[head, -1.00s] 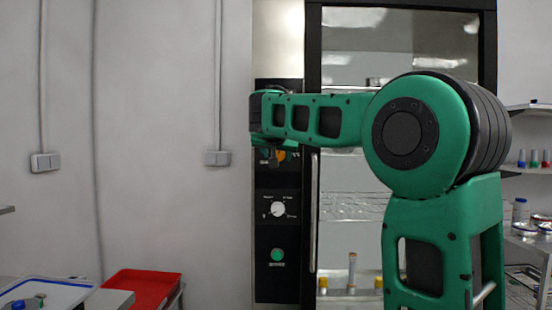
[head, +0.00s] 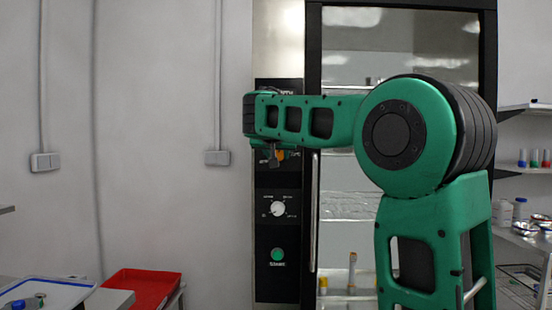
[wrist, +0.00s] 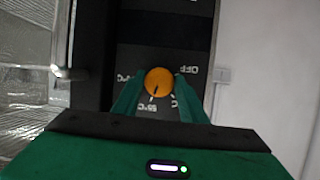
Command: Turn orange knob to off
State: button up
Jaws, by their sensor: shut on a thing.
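The orange knob (wrist: 159,81) sits on a black panel in the wrist view. A small piece of it (head: 280,154) also shows in the head view, mostly hidden by my gripper. Its dark mark points down and slightly left in the wrist view, towards a temperature label. The OFF label (wrist: 188,70) is at the knob's upper right. My gripper (wrist: 159,79) has its two green fingers on either side of the knob and is shut on it. In the head view my gripper (head: 272,156) is at the panel's upper part.
Below on the same panel are a white knob (head: 278,209) and a green button (head: 277,254). A vertical door handle (head: 314,210) runs close to the panel's right, beside a glass door. A red tray (head: 142,288) is at the lower left.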

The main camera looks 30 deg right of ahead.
jog(key=n+h, duration=0.1)
jog(key=n, duration=0.1)
jog(key=n+g+h, duration=0.1)
jog(key=n+h, duration=0.1)
jog(key=shift+a+f+n, duration=0.15)
jog(key=shift+n, duration=0.25)
jog(key=n+h, duration=0.1)
jog(key=n, duration=0.1)
jog(key=n+h, duration=0.1)
jog(key=n, duration=0.2)
jog(key=shift+w+f+h, duration=0.1)
jog(key=shift+f+h, duration=0.05)
jog(key=shift+h, duration=0.25)
jog(key=n, duration=0.2)
jog(key=n+t+h, duration=0.1)
jog(key=n, duration=0.1)
jog(key=n+h, duration=0.1)
jog(key=n, duration=0.1)
jog(key=shift+f+n, duration=0.25)
jog(key=shift+n, duration=0.15)
jog(key=n+t, duration=0.2)
jog(key=n, duration=0.2)
jog(key=shift+n+t, duration=1)
jog(key=shift+n, duration=1)
jog(key=o, duration=0.9)
jog(key=shift+f, duration=0.1)
